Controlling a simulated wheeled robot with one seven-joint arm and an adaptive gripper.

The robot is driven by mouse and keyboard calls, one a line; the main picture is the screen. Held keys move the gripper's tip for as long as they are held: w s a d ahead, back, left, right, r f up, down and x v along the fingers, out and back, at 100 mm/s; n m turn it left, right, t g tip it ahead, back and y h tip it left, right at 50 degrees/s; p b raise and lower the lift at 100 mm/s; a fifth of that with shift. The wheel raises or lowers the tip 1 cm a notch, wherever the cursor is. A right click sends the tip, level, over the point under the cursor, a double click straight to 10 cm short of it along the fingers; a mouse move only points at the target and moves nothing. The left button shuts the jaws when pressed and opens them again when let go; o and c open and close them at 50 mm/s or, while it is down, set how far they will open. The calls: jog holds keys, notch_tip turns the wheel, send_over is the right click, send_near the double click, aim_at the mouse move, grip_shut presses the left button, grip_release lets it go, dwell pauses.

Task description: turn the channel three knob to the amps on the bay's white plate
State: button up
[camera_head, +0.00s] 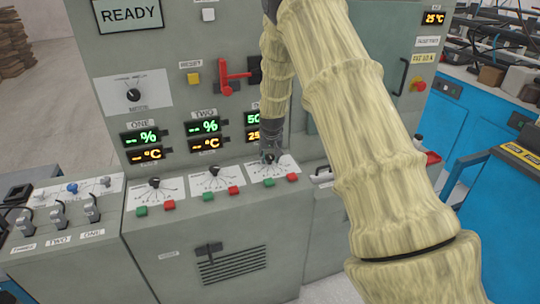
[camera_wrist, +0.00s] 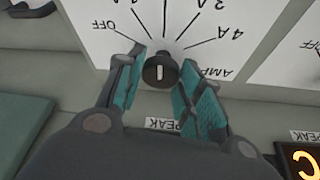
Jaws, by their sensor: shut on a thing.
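The channel three knob (camera_wrist: 160,74) is a black round knob with a short white mark. It sits on a white dial plate (camera_wrist: 262,14) with lines fanning out, lettered OFF, 3 A and 4 A among others. The mark stands about upright in the wrist view; I cannot tell surely which line it points at. My gripper (camera_wrist: 158,80) has its teal-padded fingers on either side of the knob, shut on it. In the head view my gripper (camera_head: 270,155) covers most of this knob on the rightmost dial plate (camera_head: 287,164). A small white plate (camera_head: 427,41) shows at upper right, its lettering too small to read.
A yellow label (camera_head: 422,58) is below the white plate. Two more knobs (camera_head: 154,183) (camera_head: 214,171) stand to the left on their own dials. Green and red buttons (camera_head: 292,177) line the ledge below. A red lever (camera_head: 228,80) juts out near my arm.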

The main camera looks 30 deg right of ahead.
jog(key=shift+w+r, duration=0.15)
jog(key=o, duration=1)
jog(key=v, duration=1.2)
jog(key=shift+a, duration=0.1)
